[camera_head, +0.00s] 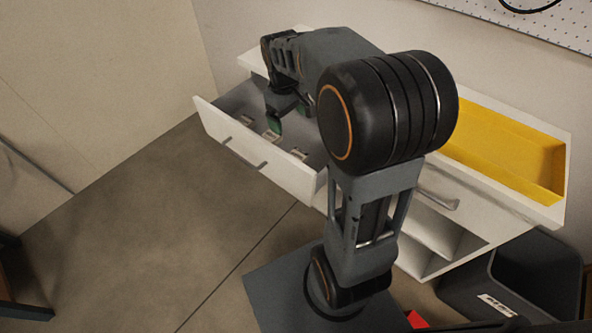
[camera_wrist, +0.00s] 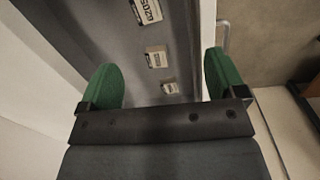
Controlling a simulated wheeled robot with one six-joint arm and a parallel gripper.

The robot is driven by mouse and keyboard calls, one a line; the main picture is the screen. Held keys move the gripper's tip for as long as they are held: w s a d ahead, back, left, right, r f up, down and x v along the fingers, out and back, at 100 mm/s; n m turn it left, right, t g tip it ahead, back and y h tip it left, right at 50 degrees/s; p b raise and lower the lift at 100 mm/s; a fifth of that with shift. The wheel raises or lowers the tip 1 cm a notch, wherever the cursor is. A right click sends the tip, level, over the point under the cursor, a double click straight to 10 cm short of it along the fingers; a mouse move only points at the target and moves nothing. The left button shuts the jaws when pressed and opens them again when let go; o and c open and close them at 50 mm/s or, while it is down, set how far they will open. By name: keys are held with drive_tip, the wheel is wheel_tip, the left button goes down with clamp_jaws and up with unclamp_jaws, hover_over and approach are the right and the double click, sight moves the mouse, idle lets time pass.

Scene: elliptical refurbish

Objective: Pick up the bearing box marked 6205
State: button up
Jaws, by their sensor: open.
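Three small pale boxes lie in a row on the grey floor of the open drawer. In the wrist view, the box at the top edge (camera_wrist: 147,11) is the largest there. It is partly cut off and has an upside-down dark label that looks like 6205. The middle box (camera_wrist: 155,58) and the small lower box (camera_wrist: 170,88) have labels too small to read. My gripper (camera_wrist: 161,62) is open, with green fingers apart and nothing between them. In the head view, my gripper (camera_head: 273,122) hangs over the drawer near the boxes, and my arm hides part of the drawer.
The white drawer (camera_head: 225,140) is pulled out, its front wall and handle (camera_head: 245,152) close beside the boxes. A yellow tray (camera_head: 505,150) sits on the cabinet top at right. A dark bin (camera_head: 535,285) stands at lower right.

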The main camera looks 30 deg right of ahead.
drive_tip(key=n+g+b, duration=0.1)
drive_tip(key=b, duration=0.2)
approach(297, 155)
drive_tip(key=f, duration=0.1)
drive_tip(key=f+b, duration=0.1)
drive_tip(key=f, duration=0.2)
drive_tip(key=shift+s+d+b, duration=0.2)
drive_tip(key=shift+d+b, duration=0.1)
drive_tip(key=shift+b, duration=0.05)
drive_tip(key=shift+s+d+f+b, duration=0.15)
drive_tip(key=shift+f+b, duration=0.15)
drive_tip(key=shift+f, duration=0.7)
drive_tip(key=shift+s+a+f+b, duration=0.15)
drive_tip(key=shift+f+b, duration=0.2)
drive_tip(key=shift+f, duration=0.7)
drive_tip(key=shift+s+d+f+b, duration=0.1)
drive_tip(key=shift+f+b, duration=0.2)
drive_tip(key=shift+f, duration=0.7)
drive_tip(key=c, duration=1.1)
drive_tip(key=shift+o, duration=0.2)
drive_tip(key=shift+r, duration=0.1)
